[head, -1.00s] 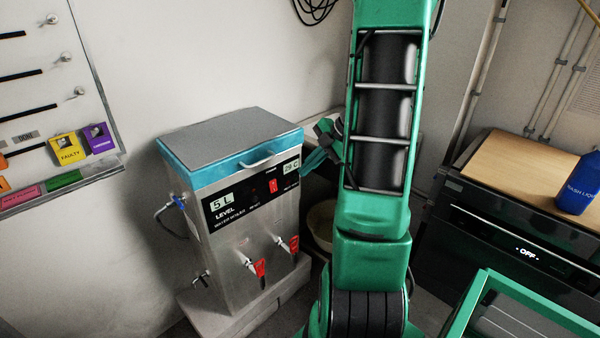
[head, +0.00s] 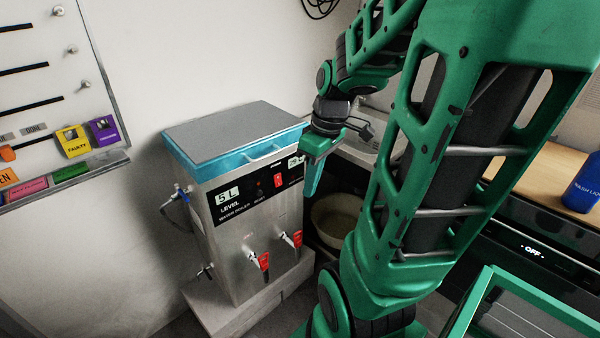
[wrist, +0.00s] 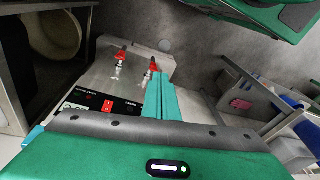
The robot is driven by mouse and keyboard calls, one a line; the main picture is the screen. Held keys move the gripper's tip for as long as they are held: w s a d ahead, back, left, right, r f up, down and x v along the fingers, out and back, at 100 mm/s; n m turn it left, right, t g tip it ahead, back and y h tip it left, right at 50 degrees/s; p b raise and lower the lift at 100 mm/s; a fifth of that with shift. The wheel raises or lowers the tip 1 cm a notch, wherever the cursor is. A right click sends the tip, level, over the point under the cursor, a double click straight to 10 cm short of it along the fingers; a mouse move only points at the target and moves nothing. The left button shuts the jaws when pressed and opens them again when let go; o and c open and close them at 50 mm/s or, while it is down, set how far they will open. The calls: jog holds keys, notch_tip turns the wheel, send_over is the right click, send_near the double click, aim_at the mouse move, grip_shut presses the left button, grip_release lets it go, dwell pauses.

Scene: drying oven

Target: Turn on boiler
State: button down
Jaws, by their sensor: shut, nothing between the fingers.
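The boiler (head: 246,225) is a steel box with a blue rim and grey lid, standing on a low pale block. Its black front panel shows "5 L LEVEL" and a red switch (head: 278,181). Two taps with red handles sit below the panel. The switch also shows in the wrist view (wrist: 107,106), left of my fingers. My gripper (head: 311,194) is shut and empty, fingers pointing down, in front of the panel's right end in the head view. It covers part of the temperature display. In the wrist view my gripper (wrist: 160,80) shows as closed green fingers. I cannot tell whether it touches the boiler.
A pale round bowl (head: 338,222) sits to the right of the boiler. A dark oven reading "OFF" (head: 530,250) stands at the right, with a blue bottle (head: 583,182) on top. A whiteboard (head: 50,90) hangs at the left.

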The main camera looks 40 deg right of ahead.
jog(key=s+a+r+m+g+h, duration=0.1)
jog(key=s+a+m, duration=0.2)
jog(key=s+m, duration=0.5)
jog(key=shift+s+a+r+m+g, duration=0.3)
jog(key=shift+s+m, duration=0.1)
jog(key=shift+s, duration=0.45)
